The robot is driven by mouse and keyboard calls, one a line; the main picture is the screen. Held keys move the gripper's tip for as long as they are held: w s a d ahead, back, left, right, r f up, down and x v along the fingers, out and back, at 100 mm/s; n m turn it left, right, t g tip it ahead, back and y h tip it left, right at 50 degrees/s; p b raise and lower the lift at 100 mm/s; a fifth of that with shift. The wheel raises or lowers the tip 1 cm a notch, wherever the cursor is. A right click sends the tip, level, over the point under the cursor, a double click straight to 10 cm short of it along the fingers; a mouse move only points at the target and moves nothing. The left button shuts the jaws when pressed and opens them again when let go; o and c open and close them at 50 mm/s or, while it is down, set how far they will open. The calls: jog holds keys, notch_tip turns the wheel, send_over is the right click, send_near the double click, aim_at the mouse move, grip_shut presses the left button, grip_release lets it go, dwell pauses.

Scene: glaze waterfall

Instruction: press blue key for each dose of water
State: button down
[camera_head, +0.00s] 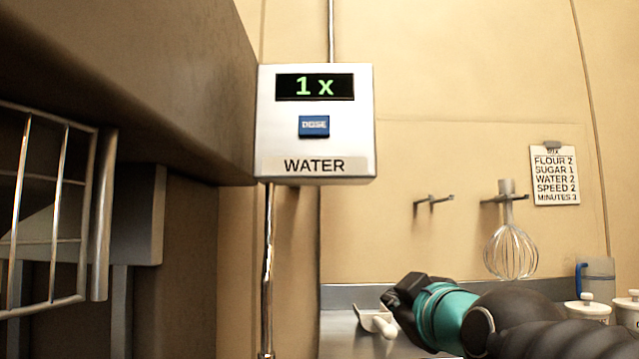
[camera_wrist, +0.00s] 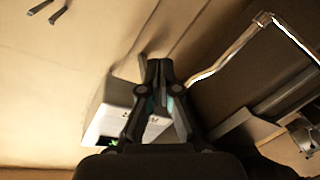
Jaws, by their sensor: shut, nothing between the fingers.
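The white water box (camera_head: 264,125) hangs on the wall in the head view, labelled WATER. Its display (camera_head: 315,87) reads "1 x" in green. The blue key (camera_head: 314,126), marked DOSE, is below the display and nothing covers it there. My arm's dark end with a teal ring shows at the lower right, apart from the box. In the wrist view my gripper (camera_wrist: 158,68) is shut and empty, with part of the white box (camera_wrist: 120,93) behind the fingers. The blue key is not clear in that view.
A recipe card (camera_head: 555,176) reads flour 2, sugar 1, water 2, speed 2, minutes 3. A whisk (camera_head: 511,250) hangs from a hook. A scoop (camera_head: 378,320) and white pots (camera_head: 587,309) are at the lower right. A wire guard (camera_head: 45,240) and dark housing are left.

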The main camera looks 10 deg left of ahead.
jog(key=a+r+n+t+y, duration=0.2)
jog(key=a+r, duration=0.2)
jog(key=r, duration=0.3)
jog(key=a+r+n+t+y, duration=0.1)
jog(key=a+r+n+y, duration=0.15)
jog(key=r, duration=0.45)
jog(key=t, duration=0.6)
send_near(314, 123)
jog(key=s+r, duration=0.6)
jog(key=shift+s+r+n+b, duration=0.1)
jog(key=shift+n+b, duration=0.25)
jog(key=shift+b, duration=0.1)
jog(key=shift+w+a, duration=0.35)
jog(key=shift+w, duration=1.1)
jog(key=shift+w+a, duration=0.35)
jog(key=shift+w, duration=1.1)
jog(key=shift+w+a, duration=0.3)
jog(key=shift+w, duration=1.1)
jog(key=shift+w, duration=0.1)
jog(key=shift+w+a+p, duration=0.1)
jog(key=shift+w+p, duration=0.25)
